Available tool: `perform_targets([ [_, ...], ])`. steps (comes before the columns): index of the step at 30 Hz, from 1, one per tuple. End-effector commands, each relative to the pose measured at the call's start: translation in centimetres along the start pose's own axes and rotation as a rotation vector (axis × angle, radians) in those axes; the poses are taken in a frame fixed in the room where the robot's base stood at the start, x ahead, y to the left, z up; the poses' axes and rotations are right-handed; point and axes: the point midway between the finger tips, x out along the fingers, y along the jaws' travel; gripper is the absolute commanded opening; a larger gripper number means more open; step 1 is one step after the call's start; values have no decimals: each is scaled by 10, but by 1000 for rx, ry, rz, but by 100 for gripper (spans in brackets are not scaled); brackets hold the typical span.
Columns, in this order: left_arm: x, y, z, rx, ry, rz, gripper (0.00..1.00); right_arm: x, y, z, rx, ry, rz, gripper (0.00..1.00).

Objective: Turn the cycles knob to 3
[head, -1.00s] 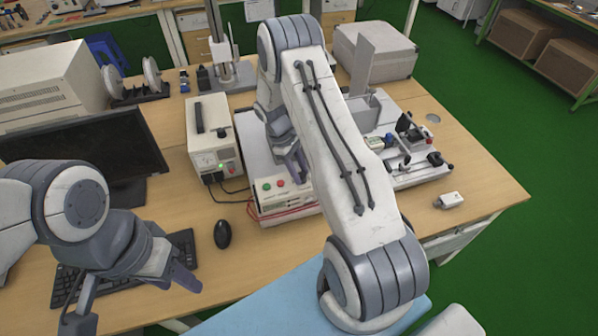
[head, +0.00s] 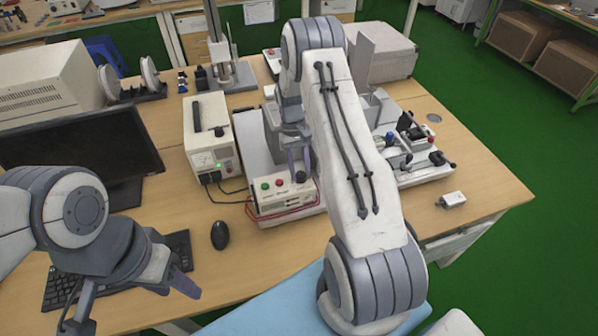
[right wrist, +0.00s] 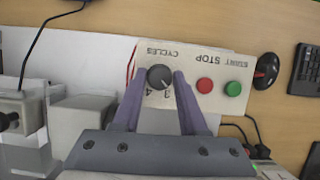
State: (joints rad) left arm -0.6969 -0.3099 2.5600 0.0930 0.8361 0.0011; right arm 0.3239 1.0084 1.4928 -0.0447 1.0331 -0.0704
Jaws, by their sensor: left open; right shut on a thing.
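The dark cycles knob (right wrist: 160,77) is on the cream panel (right wrist: 205,62) in the right wrist view, below the word CYCLES. The digits 3 and 4 show beside it; other marks are hidden, and its exact setting is too small to read. My right gripper (right wrist: 159,85) has a finger on each side of the knob and is shut on it. In the head view the knob (head: 300,177) is at the panel's right end, at the tips of my right gripper (head: 297,168). My left gripper (head: 130,308) is open and empty above the keyboard area.
Red (right wrist: 205,85) and green (right wrist: 233,88) buttons sit beside the knob. A power supply (head: 210,140) with cables stands left of the test machine. A mouse (head: 220,235), keyboard (head: 180,248) and monitor (head: 75,150) are further left.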

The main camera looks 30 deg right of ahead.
Motion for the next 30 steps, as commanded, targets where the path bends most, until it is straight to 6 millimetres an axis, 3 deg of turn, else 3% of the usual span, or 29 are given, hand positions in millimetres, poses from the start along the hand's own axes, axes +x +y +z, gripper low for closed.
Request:
perform_targets([
  [12,5,0,0,0,0,0,50,-1,2,-1,222,5,-92,0],
  [30,5,0,0,0,0,0,50,-2,2,-1,272,6,-112,0],
])
